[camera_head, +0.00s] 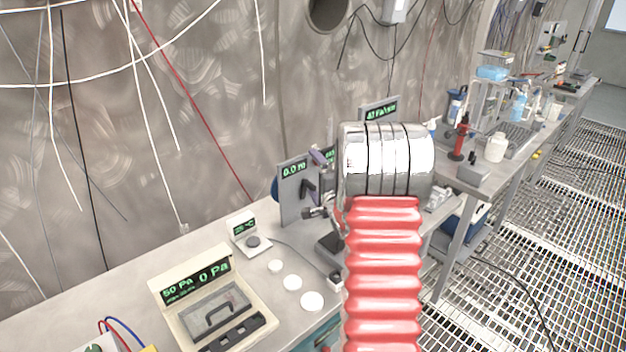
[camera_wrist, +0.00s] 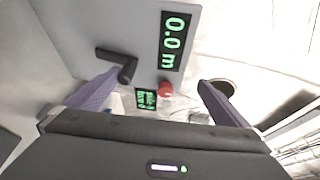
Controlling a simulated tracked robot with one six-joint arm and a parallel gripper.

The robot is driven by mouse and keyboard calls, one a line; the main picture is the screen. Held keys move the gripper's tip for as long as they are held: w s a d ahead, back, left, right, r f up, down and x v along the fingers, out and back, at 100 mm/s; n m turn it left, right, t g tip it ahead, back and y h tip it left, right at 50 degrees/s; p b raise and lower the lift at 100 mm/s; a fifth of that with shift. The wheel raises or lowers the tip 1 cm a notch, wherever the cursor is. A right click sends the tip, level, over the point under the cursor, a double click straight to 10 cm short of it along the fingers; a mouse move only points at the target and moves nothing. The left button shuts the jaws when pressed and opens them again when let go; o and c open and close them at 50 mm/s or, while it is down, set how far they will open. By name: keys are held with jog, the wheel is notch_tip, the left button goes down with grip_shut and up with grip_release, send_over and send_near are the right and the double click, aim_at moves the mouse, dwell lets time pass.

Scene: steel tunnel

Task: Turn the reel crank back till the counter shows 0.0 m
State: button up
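The reel counter (camera_wrist: 174,42) reads 0.0 m in green digits on a grey upright panel; the same counter (camera_head: 293,170) reads 0.0 m in the head view. The black crank (camera_wrist: 118,64) sticks out of the panel beside the counter, and the crank (camera_head: 308,188) also shows in the head view. My gripper (camera_wrist: 158,80) is open, its purple fingers wide apart with nothing held. The left finger's tip is close to the crank's handle; I cannot tell whether they touch. In the head view my gripper (camera_head: 315,184) is in front of the panel, partly hidden by my arm.
A red knob (camera_wrist: 165,90) is below the counter in the wrist view. A cream pressure box (camera_head: 213,300), a small display unit (camera_head: 249,236) and white discs (camera_head: 291,282) stand on the bench at front left. Cables hang along the steel wall. Grated floor lies to the right.

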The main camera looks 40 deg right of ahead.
jog(key=shift+t+h, duration=0.4)
jog(key=r, duration=0.2)
jog(key=d+r, duration=0.1)
jog(key=r, duration=0.1)
jog(key=shift+w+d, duration=0.1)
jog(key=shift+d, duration=0.05)
jog(key=shift+s+a+f, duration=0.2)
jog(key=shift+s+f, duration=0.35)
jog(key=shift+s+a+f, duration=0.2)
jog(key=shift+s+f, duration=0.3)
jog(key=shift+s, duration=0.05)
jog(key=shift+s+r+y, duration=0.15)
jog(key=shift+s+y, duration=0.15)
jog(key=shift+s, duration=0.05)
jog(key=c, duration=0.3)
jog(key=shift+a+f, duration=0.2)
jog(key=shift+f, duration=0.05)
jog(key=c, duration=1.2)
jog(key=shift+o, duration=0.2)
jog(key=f+v, duration=0.2)
jog(key=v, duration=1.2)
jog(key=shift+s+a+f+g, duration=0.2)
jog(key=shift+a+f+g, duration=0.1)
jog(key=shift+a, duration=0.1)
